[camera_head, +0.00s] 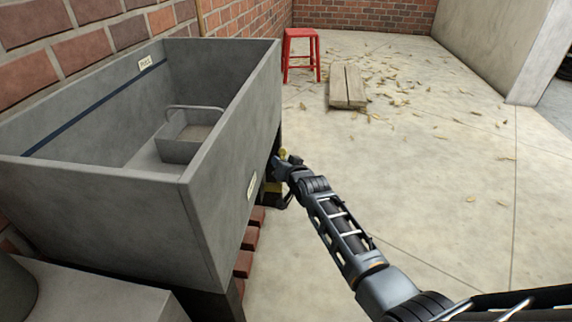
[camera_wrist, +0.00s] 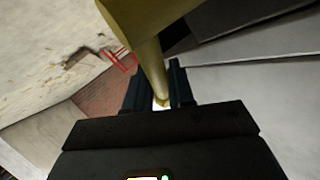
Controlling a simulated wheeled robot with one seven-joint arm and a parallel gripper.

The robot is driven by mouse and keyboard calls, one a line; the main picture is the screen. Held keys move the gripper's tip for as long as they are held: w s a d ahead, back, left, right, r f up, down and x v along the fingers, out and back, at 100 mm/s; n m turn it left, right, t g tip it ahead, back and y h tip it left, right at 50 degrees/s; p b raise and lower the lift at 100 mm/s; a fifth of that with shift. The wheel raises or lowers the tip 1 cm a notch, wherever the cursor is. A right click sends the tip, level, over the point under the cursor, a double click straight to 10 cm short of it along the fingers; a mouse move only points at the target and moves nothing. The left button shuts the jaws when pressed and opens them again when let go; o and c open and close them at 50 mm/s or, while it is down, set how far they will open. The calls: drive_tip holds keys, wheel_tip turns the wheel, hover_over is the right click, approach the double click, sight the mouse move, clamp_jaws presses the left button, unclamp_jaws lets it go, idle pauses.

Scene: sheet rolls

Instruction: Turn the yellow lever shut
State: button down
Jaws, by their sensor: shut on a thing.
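The yellow lever (camera_wrist: 148,50) runs down from the top of the wrist view and narrows to a tip between my two dark fingers. My gripper (camera_wrist: 160,85) is shut on the lever. In the head view my gripper (camera_head: 279,161) reaches to the right side of the grey tank, low at its outer wall. A small bit of yellow (camera_head: 283,153) shows there beside the gripper. The rest of the lever and what it is mounted on are mostly hidden behind the tank wall and my arm.
The open grey tank (camera_head: 205,215) holds a small grey box with a handle (camera_head: 180,150). Reddish blocks (camera_head: 248,245) lie under its right edge. A red stool (camera_head: 302,52) and a wooden board (camera_head: 347,86) stand apart on open concrete with scattered leaves.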

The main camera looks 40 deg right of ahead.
drive_tip(key=shift+w+d+f+m+g+y+p, duration=0.2)
drive_tip(key=shift+f+m+g+y+p, duration=0.25)
drive_tip(key=shift+f+g+y, duration=0.45)
drive_tip(key=shift+w+d+f+m+g+y+p, duration=0.2)
drive_tip(key=shift+f+m+g+y+p, duration=0.2)
drive_tip(key=shift+f+g+y, duration=0.45)
drive_tip(key=shift+w+d+f+m+g+y+p, duration=0.2)
drive_tip(key=shift+f+m+g+y+p, duration=0.25)
drive_tip(key=shift+f+g+y, duration=0.45)
drive_tip(key=shift+s+r+h, duration=0.1)
drive_tip(key=shift+r+h, duration=0.05)
drive_tip(key=shift+h, duration=0.1)
drive_tip(key=c, duration=1.3)
unclamp_jaws()
drive_tip(key=shift+c, duration=0.2)
